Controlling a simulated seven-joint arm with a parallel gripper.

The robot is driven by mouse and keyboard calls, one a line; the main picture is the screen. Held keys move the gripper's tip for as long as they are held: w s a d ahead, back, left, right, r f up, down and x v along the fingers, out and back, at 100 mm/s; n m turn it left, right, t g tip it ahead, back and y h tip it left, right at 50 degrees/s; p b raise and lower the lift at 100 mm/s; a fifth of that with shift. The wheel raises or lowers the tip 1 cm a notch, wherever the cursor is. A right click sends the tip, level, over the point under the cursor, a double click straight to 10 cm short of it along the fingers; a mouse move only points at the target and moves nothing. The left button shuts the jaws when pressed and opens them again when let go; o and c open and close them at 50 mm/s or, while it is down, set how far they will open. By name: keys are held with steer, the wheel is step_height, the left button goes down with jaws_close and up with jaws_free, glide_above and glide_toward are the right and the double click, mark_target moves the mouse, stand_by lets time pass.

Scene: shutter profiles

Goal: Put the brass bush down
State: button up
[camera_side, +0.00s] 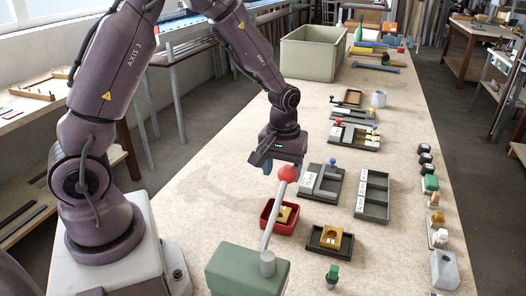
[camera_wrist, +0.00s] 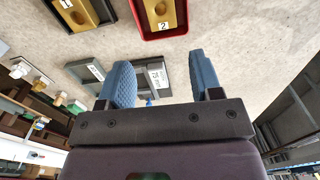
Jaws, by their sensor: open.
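My gripper (camera_side: 268,166) is open and empty, held above the bench behind the red tray. Its two blue fingers (camera_wrist: 163,78) stand wide apart in the wrist view, with nothing between them. One brass-coloured piece (camera_side: 284,214) lies in the red tray (camera_side: 266,222); in the wrist view this piece (camera_wrist: 158,12) bears the mark 2. Another brass-coloured piece (camera_side: 331,237) sits in a black tray (camera_side: 316,248); in the wrist view this one (camera_wrist: 84,8) bears the mark 1. I cannot tell which piece is the bush. Both are apart from my fingers.
A green box (camera_side: 235,268) with a slanted rod and red ball (camera_side: 287,173) stands in front, partly hiding the red tray. Grey fixtures (camera_side: 322,183) and a divided grey tray (camera_side: 372,208) lie right of my gripper. A large bin (camera_side: 308,58) stands at the back.

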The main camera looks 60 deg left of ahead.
steer(key=s+d+r+m+t, duration=0.1)
steer(key=s+d+r+m, duration=0.1)
steer(key=r, duration=0.4)
steer(key=s+d+r+m+t, duration=0.1)
steer(key=s+r+m, duration=0.15)
steer(key=r, duration=0.45)
steer(key=s+d+r+m+t, duration=0.3)
steer(key=s+r, duration=0.4)
steer(key=s, duration=0.5)
steer(key=shift+r+m, duration=0.35)
steer(key=shift+m, duration=0.3)
steer(key=shift+s, duration=0.1)
